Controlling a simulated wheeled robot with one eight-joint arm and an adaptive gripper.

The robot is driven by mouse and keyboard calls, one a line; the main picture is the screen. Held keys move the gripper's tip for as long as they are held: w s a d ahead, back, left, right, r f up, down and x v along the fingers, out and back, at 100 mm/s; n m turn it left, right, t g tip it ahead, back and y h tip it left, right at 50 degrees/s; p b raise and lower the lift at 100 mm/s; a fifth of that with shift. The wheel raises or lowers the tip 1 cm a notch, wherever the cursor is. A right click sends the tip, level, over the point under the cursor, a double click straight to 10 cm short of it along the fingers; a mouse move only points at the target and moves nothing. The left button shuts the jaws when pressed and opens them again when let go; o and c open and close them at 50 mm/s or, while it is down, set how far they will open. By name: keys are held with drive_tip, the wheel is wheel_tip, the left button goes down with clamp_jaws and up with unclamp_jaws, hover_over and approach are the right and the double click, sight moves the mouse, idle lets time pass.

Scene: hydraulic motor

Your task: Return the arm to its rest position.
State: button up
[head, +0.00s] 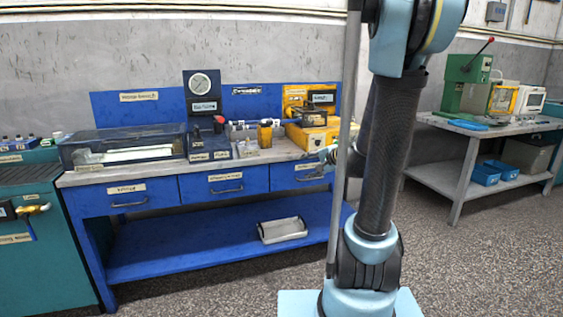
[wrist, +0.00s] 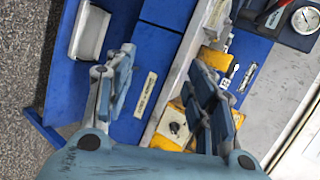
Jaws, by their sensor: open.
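My arm (head: 390,150) stands at the right of the middle in the head view, with dark links and light-blue joints. My gripper (wrist: 162,88) is open in the wrist view, its two blue-grey fingers wide apart with nothing held between them. Behind the gap lie the blue drawer front with a pale label and the edge of the bench top. In the head view the gripper is small and partly hidden behind my arm, near the right end of the blue bench (head: 240,180).
A gauge unit (head: 203,100), a clear-lidded case (head: 125,148) and a yellow device (head: 312,130) stand on the bench. A grey tray (head: 282,230) lies on its lower shelf and shows in the wrist view (wrist: 90,33). A second table (head: 450,190) stands right. Open floor lies in front.

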drive_tip(key=s+d+f+n+g+h, duration=0.2)
drive_tip(key=s+f+n, duration=0.1)
drive_tip(key=s, duration=0.7)
drive_tip(key=s+d+f+n+g+h, duration=0.2)
drive_tip(key=s+d+f+n+g, duration=0.1)
drive_tip(key=s, duration=0.7)
drive_tip(key=s+d+f+n+g+h, duration=0.2)
drive_tip(key=s+n, duration=0.3)
drive_tip(key=s, duration=0.5)
drive_tip(key=shift+d+f+h, duration=0.4)
drive_tip(key=shift+f+h, duration=0.1)
drive_tip(key=shift+h, duration=0.1)
drive_tip(key=shift+w+f+g, duration=0.2)
drive_tip(key=shift+w+g, duration=0.1)
drive_tip(key=shift+w, duration=0.15)
